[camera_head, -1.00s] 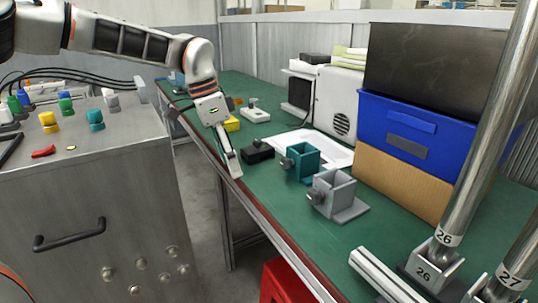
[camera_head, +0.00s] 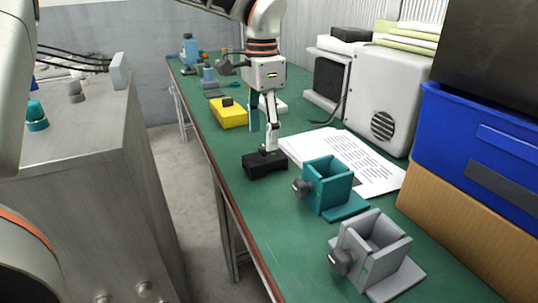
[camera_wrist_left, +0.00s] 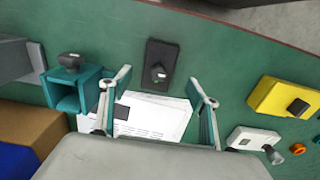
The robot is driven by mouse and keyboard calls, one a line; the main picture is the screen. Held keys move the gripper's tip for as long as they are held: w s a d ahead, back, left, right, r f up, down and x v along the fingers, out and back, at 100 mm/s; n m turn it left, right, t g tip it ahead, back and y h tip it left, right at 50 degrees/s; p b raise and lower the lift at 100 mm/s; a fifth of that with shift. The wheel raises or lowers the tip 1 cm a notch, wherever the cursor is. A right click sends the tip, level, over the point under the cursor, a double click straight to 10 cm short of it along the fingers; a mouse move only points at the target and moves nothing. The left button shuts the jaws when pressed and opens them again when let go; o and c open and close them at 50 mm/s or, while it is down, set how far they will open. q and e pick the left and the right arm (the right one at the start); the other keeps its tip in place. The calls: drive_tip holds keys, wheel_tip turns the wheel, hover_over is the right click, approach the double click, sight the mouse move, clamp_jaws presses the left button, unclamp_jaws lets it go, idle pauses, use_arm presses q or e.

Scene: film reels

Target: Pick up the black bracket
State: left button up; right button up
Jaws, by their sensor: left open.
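The black bracket (camera_head: 265,164) lies on the green bench top near its front edge. In the left wrist view the black bracket (camera_wrist_left: 161,65) is a dark rectangular plate with a small knob, lying between and beyond the two fingertips. My left gripper (camera_head: 262,140) points down just above or behind the bracket, and one finger overlaps it in the head view. Its fingers (camera_wrist_left: 160,78) are spread wide in the wrist view with nothing between them. I cannot tell whether a finger touches the bracket. My right gripper is not in view.
A teal bracket (camera_head: 328,186) and a grey bracket (camera_head: 372,254) stand to the right. Printed paper (camera_head: 375,165) lies behind. A yellow block (camera_head: 229,113) sits farther back. A blue bin (camera_head: 455,140) rests on a cardboard box (camera_head: 450,232). The bench's front edge is close by.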

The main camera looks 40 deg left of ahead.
sight(264, 156)
use_arm(q)
wheel_tip(264, 156, down, 8)
drive_tip(key=shift+d+r+b, duration=0.1)
drive_tip(key=shift+r+b, duration=0.05)
drive_tip(key=shift+b, duration=0.15)
drive_tip(key=shift+r, duration=0.1)
drive_tip(key=c, duration=1.4)
